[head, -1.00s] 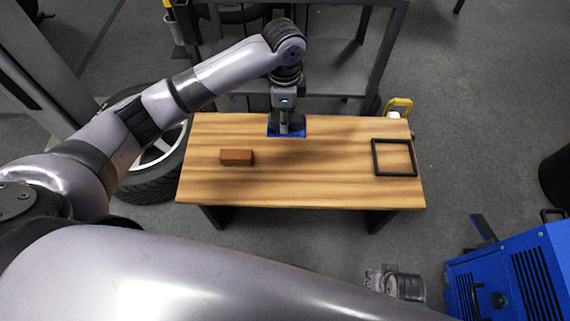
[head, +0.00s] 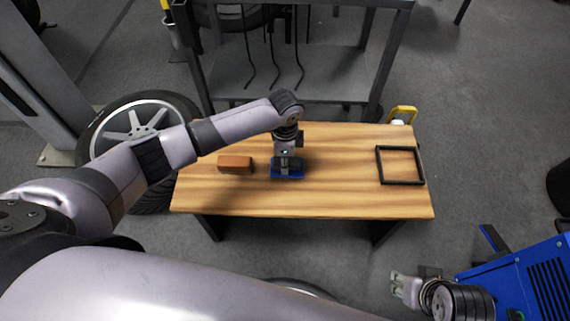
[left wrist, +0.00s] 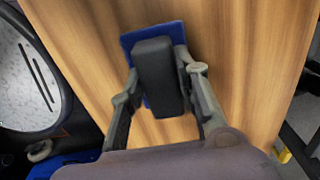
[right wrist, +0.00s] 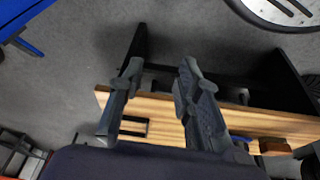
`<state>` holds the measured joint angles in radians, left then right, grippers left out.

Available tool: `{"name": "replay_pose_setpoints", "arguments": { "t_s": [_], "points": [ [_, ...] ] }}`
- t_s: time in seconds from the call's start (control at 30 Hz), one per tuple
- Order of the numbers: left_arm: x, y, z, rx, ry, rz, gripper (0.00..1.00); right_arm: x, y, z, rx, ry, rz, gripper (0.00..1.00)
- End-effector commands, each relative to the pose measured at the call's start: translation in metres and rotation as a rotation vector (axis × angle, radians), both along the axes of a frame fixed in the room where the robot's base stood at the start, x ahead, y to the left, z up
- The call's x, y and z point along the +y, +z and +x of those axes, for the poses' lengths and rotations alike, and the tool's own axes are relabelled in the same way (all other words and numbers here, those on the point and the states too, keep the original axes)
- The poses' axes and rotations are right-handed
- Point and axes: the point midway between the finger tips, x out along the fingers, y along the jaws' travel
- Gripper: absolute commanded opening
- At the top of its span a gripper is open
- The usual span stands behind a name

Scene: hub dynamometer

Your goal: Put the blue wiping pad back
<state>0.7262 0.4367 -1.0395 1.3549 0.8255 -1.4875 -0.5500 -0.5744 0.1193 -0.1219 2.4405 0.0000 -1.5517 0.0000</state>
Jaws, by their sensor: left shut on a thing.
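The blue wiping pad (head: 285,176) has a dark block-shaped handle (left wrist: 158,75) on top. It is over the middle of the wooden table; I cannot tell whether it touches the wood. My left gripper (head: 287,161) points down and is shut on the handle, one finger on each side in the left wrist view (left wrist: 160,88). A black square frame (head: 378,165) lies flat on the table's right side, with bare wood inside. My right gripper (head: 403,288) is open and empty, off the table's front right; its fingers are apart in the right wrist view (right wrist: 155,85).
A brown block (head: 236,163) lies on the wooden table (head: 330,195), just left of the pad. A dark metal rack (head: 330,88) stands behind the table, and a wheel (head: 130,122) at the left. A blue machine (head: 530,285) is at the front right. Wood between pad and frame is clear.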

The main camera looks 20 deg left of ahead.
Motion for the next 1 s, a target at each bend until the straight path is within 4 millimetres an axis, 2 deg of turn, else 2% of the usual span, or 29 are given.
{"name": "replay_pose_setpoints", "arguments": {
  "t_s": [0.03,0.1,0.47,0.5,0.8,1.0],
  "points": [
    [-0.0003,-0.0093,-0.0005,0.001,0.000,0.001,0.07,-0.0004,0.0012,-0.0013,-0.004,0.000,0.000,0.31],
    [-0.0003,-0.0139,-0.0003,0.001,0.000,0.000,0.07,-0.0006,0.0052,-0.0028,-0.005,0.000,0.000,0.31],
    [-0.0003,-0.0165,-0.0003,0.001,0.000,0.000,0.07,-0.0007,0.0067,-0.0032,-0.005,-0.001,0.000,0.31],
    [-0.0003,-0.0172,-0.0004,0.001,-0.001,0.000,0.30,-0.0007,0.0066,-0.0032,-0.005,-0.001,0.000,0.31],
    [0.0000,-0.0168,-0.0004,0.001,-0.001,0.000,0.49,-0.0006,0.0065,-0.0033,-0.004,0.000,0.000,0.31],
    [0.0000,-0.0167,-0.0003,0.000,-0.001,0.000,0.49,-0.0006,0.0065,-0.0033,-0.004,0.000,0.000,0.31]
  ]
}}
